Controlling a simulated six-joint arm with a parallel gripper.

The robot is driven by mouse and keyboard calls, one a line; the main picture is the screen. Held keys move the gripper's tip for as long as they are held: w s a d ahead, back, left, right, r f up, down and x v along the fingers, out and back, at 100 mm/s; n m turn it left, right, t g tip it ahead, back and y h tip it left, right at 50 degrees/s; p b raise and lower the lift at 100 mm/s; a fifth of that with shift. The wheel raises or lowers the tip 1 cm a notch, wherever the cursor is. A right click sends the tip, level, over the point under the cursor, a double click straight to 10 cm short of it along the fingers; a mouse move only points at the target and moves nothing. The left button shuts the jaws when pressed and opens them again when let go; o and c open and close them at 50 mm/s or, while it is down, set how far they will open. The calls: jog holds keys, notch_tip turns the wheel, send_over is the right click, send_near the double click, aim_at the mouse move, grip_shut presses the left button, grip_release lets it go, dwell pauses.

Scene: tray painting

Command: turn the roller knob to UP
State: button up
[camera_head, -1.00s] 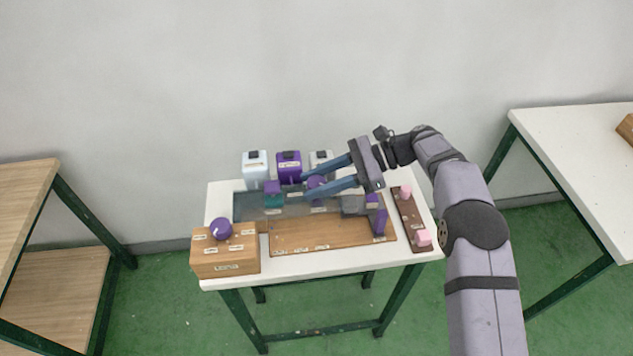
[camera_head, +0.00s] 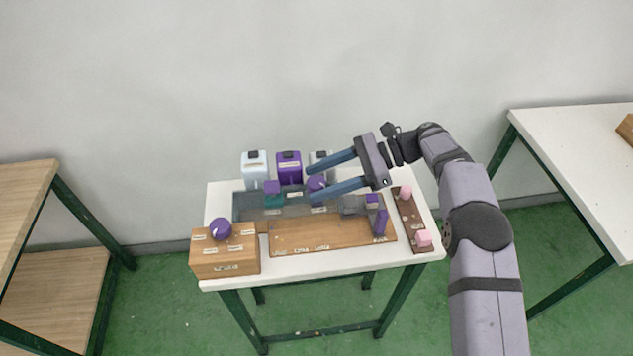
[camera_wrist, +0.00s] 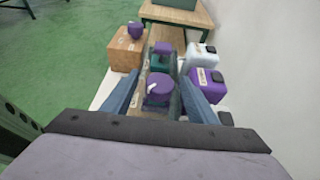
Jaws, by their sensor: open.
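Two round purple knobs show, and I cannot read their labels to tell which is the roller knob. One purple knob (camera_head: 316,183) stands by the grey tray, behind the wooden board. The wrist view shows this knob (camera_wrist: 160,83) with a white pointer mark toward the lower left. The other purple knob (camera_head: 221,229), also with a white mark, sits on a wooden box (camera_head: 226,262) at the front left. My gripper (camera_head: 310,184) is open and empty. Its blue fingers lie to either side of the first knob in both views, apparently above it and not closed on it.
White, purple and pale containers (camera_head: 289,168) line the table's back. A grey tray (camera_head: 243,208) and a wooden board (camera_head: 290,236) fill the middle. An upright purple piece (camera_head: 380,222) and a dark strip with pink knobs (camera_head: 411,222) are at the right.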

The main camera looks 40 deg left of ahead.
aim_at(322, 181)
jog(key=b+v, duration=0.1)
jog(key=v, duration=0.2)
jog(key=shift+w+d, duration=0.3)
jog(key=shift+v, duration=1.1)
